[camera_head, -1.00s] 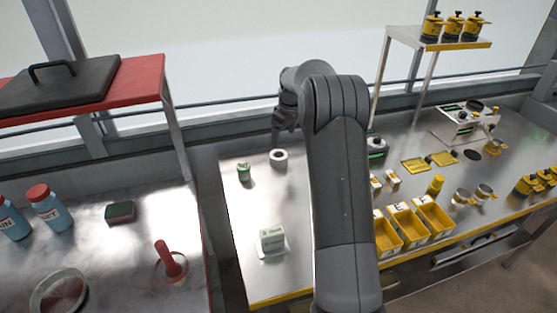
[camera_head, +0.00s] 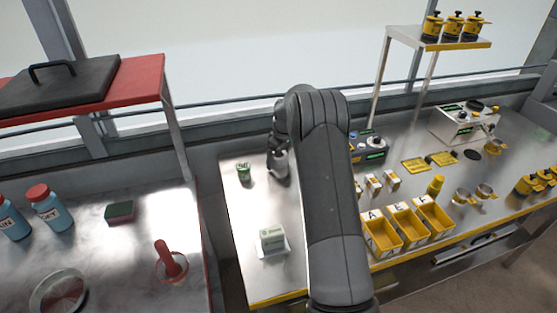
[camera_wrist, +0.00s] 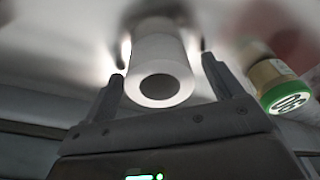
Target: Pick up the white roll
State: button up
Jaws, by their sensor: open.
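The white roll (camera_wrist: 160,55) shows in the wrist view with its dark round hole facing the camera. My gripper (camera_wrist: 163,75) is open, with one finger on each side of the roll. I cannot tell whether either finger touches it. In the head view my gripper (camera_head: 279,172) is low over the left part of the metal table and covers most or all of the roll.
A small green-lidded jar (camera_head: 243,172) stands just left of my gripper; it also shows in the wrist view (camera_wrist: 285,92). A white and green box (camera_head: 272,240) is nearer the front. Yellow bins (camera_head: 383,238) and a device (camera_head: 368,147) are to the right.

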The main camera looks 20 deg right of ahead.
jog(key=c, duration=1.1)
jog(key=shift+r, duration=0.1)
